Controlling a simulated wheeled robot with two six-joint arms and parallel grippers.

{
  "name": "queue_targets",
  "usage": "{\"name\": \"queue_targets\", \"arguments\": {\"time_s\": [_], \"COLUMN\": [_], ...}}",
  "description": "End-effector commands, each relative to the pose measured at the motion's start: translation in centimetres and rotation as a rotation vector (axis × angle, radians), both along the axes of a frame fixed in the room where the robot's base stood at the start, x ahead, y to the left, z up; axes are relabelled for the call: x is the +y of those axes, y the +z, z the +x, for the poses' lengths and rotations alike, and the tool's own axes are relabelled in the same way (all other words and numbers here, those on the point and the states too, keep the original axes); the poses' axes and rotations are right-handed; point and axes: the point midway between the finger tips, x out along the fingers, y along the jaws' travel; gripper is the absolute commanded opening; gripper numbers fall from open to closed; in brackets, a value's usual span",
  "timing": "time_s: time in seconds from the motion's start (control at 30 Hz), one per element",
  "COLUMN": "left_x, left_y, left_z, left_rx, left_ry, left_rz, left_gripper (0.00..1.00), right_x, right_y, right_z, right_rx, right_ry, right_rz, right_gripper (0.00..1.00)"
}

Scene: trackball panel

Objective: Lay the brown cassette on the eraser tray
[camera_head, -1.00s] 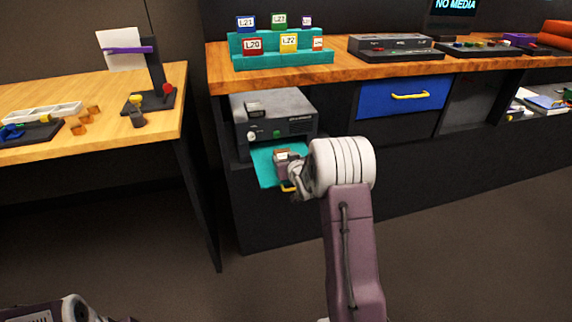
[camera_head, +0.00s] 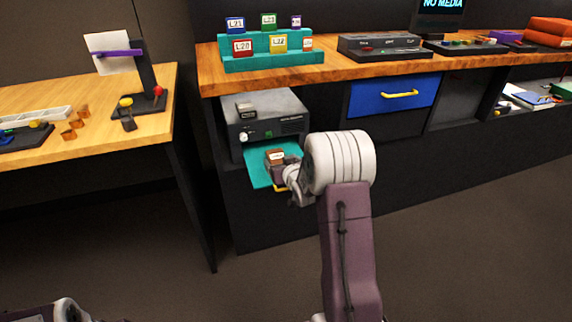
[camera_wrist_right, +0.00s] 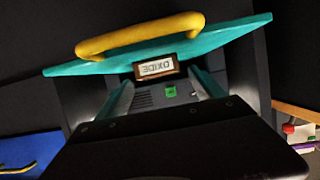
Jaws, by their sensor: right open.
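The brown cassette (camera_head: 274,158) with a white label lies on the teal eraser tray (camera_head: 258,176), which sticks out from the front of a dark grey eraser unit. My right gripper (camera_head: 281,167) is open at the near side of the cassette, over the tray. In the right wrist view the cassette (camera_wrist_right: 155,67), labelled OXIDE and seen upside down, shows beyond and between the spread fingers (camera_wrist_right: 163,88). The tray's yellow handle (camera_wrist_right: 140,36) shows there too. My left gripper is not in view.
The eraser unit (camera_head: 265,113) stands in an open bay under the wooden counter (camera_head: 340,71). A blue drawer (camera_head: 393,95) is to its right. A teal rack (camera_head: 272,59) of labelled cassettes stands on the counter. A wooden table (camera_head: 100,125) is at left; open floor lies in front.

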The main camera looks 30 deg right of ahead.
Motion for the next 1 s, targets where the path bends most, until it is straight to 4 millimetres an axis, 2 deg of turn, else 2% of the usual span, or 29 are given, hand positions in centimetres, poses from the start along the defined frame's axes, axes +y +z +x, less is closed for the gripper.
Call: {"name": "queue_targets", "arguments": {"time_s": [0.03,0.2,0.33,0.5,0.77,0.87,0.97,1.0], "left_x": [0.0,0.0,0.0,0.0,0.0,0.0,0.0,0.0], "left_y": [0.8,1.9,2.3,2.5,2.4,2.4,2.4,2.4], "left_z": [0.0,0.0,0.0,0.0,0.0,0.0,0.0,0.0], "left_rx": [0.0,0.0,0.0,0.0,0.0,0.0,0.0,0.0], "left_ry": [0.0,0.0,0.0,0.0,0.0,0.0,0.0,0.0], "left_rz": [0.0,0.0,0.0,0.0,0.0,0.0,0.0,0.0], "left_gripper": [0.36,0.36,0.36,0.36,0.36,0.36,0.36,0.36], "right_x": [0.2,1.1,1.5,1.8,2.3,5.1,9.4,11.2], "right_y": [0.9,2.1,2.8,3.0,2.6,0.1,-3.2,-4.3], "right_z": [-1.2,-4.7,-6.7,-7.7,-7.8,-9.2,-13.0,-15.1], "right_rx": [0.001,0.001,0.0,0.0,0.025,0.184,0.439,0.548], "right_ry": [-0.002,-0.001,-0.001,0.0,0.005,0.029,0.069,0.089], "right_rz": [0.0,0.001,0.001,0.0,0.004,0.03,0.073,0.088], "right_gripper": [0.78,0.78,0.78,0.78,0.78,0.78,0.78,0.78]}}
